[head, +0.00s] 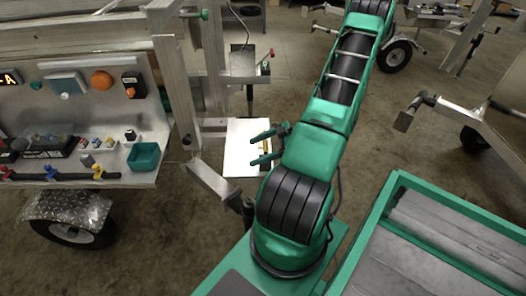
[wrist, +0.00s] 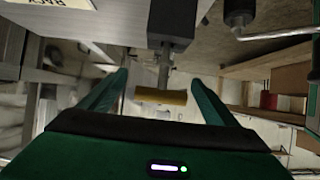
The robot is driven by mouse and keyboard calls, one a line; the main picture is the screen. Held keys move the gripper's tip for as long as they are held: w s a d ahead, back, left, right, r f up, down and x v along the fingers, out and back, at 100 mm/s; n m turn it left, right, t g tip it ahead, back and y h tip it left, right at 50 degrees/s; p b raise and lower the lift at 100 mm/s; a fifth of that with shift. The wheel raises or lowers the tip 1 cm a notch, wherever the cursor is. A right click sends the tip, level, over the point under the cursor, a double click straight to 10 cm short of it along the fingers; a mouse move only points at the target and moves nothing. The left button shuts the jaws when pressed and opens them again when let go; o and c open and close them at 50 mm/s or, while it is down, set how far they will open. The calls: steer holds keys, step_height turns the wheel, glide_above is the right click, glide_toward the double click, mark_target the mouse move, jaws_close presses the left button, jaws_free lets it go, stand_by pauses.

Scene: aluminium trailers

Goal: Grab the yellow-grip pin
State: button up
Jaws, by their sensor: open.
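The yellow-grip pin shows in the wrist view as a short yellow crossbar (wrist: 161,97) on a grey rod, which runs into a black block (wrist: 173,22). In the head view a small bit of yellow (head: 265,146) shows between the green fingers. My gripper (head: 259,147) is open, its fingers pointing left over a white panel. In the wrist view my gripper (wrist: 160,78) has one finger on each side of the yellow grip, with a gap to both.
The white panel (head: 240,160) is beside a metal trailer frame (head: 215,130). A trailer on the left carries a tool board (head: 85,85) and a teal tray (head: 144,156). A metal coupling arm (head: 450,115) reaches in from the right. Concrete floor is open at the lower left.

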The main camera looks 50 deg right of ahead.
steer(key=shift+w+a+f, duration=0.15)
steer(key=shift+w+a, duration=0.05)
steer(key=shift+c, duration=0.6)
steer(key=c, duration=1)
